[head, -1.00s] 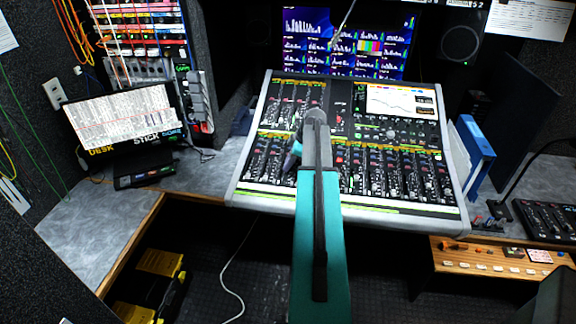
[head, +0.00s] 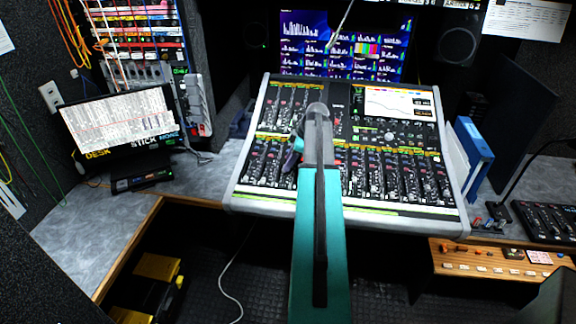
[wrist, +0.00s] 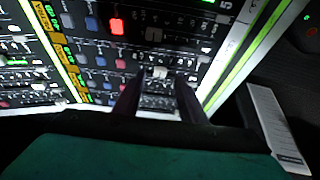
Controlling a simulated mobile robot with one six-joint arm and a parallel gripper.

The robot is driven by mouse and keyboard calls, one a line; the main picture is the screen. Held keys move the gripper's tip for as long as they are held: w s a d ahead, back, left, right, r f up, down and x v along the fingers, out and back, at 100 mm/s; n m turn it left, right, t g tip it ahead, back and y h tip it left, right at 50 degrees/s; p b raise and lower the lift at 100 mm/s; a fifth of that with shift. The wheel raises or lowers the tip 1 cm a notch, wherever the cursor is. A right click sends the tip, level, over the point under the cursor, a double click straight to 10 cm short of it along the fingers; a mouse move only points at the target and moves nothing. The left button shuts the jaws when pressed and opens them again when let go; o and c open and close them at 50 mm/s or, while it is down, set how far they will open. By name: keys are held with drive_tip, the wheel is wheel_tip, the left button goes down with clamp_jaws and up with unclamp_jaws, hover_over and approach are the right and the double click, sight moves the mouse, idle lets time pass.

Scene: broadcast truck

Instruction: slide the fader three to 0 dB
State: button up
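The mixing console (head: 232,207) stands on the desk, with a row of channel strips and faders along its lower half. My gripper (head: 290,165) is low over the left-hand fader bank in the head view, mostly hidden behind my arm. In the wrist view, my gripper (wrist: 158,98) has two dark fingers apart, over a strip with scale marks. A pale fader cap (wrist: 160,72) shows at the gap, just beyond the fingertips. Whether the fingers touch it I cannot tell. Channel numbers are too small to read, so I cannot confirm which fader is three.
A red lit button (wrist: 117,27) and several blue-grey buttons lie beside the strips. A laptop-like screen (head: 120,120) stands left, blue binders (head: 472,155) right. A wooden panel (head: 500,262) sits at the lower right. Screens stand behind the console.

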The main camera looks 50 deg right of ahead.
drive_tip(key=b+v, duration=0.2)
drive_tip(key=v, duration=0.8)
drive_tip(key=shift+r, duration=0.2)
drive_tip(key=shift+s+d, duration=0.1)
drive_tip(key=shift+s, duration=0.05)
idle(0.3)
